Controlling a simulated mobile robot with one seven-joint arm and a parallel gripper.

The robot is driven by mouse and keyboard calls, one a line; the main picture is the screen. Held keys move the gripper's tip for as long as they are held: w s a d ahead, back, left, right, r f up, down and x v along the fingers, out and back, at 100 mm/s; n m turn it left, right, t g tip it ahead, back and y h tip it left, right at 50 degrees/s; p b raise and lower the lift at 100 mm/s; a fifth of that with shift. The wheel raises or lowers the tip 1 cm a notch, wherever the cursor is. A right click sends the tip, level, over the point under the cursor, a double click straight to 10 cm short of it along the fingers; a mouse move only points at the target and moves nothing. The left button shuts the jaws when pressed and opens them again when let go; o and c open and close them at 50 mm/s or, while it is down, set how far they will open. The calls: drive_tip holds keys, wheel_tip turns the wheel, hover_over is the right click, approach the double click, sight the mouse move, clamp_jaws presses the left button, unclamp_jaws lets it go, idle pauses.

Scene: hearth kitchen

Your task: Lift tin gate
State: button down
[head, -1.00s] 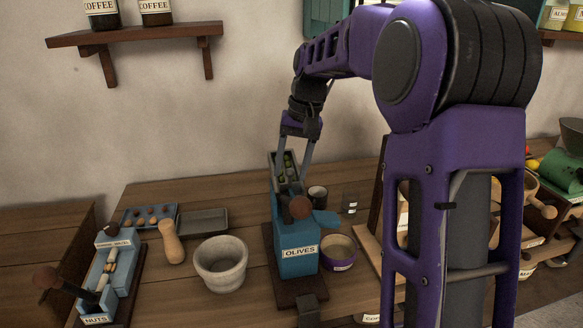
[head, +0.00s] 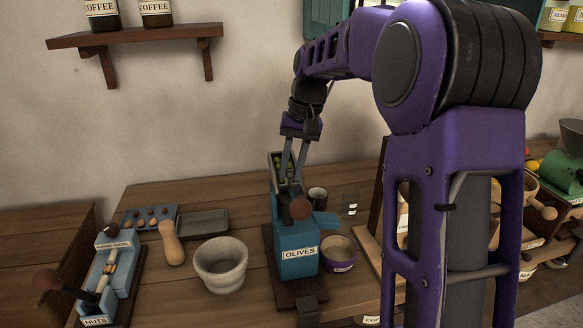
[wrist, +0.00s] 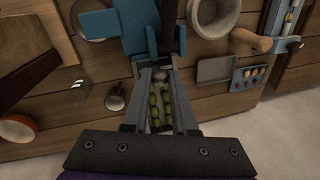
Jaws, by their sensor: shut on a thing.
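The blue olive dispenser (head: 298,257), labelled OLIVES, stands on a dark wooden base, with a dark round knob (head: 300,208) on it. Its narrow trough holds several green olives, clear in the wrist view as a row of olives (wrist: 155,110) between my fingers. My gripper (head: 290,182) reaches down over the trough from above, its fingers close together. In the wrist view the fingertips meet at the trough's dispenser end on a small pale grey piece, which looks like the tin gate (wrist: 160,73). The fingers hide most of it.
A stone mortar (head: 221,266) and wooden pestle (head: 171,243) stand left of the dispenser, with a grey tray (head: 203,223) behind. A purple-rimmed bowl (head: 339,253) and a dark cup (head: 317,197) are close on the right. A nuts dispenser (head: 112,275) stands far left.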

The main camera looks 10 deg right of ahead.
drive_tip(key=shift+r, duration=0.1)
idle(0.7)
wheel_tip(320, 180, up, 2)
drive_tip(key=p, duration=0.2)
drive_tip(key=shift+r+p, duration=0.2)
drive_tip(key=shift+p, duration=0.15)
drive_tip(key=shift+f, duration=0.1)
drive_tip(key=c, duration=0.7)
unclamp_jaws()
drive_tip(key=d+r+p, duration=0.3)
drive_tip(key=r, duration=1.4)
drive_tip(key=shift+s+d, duration=0.15)
drive_tip(key=shift+s, duration=0.2)
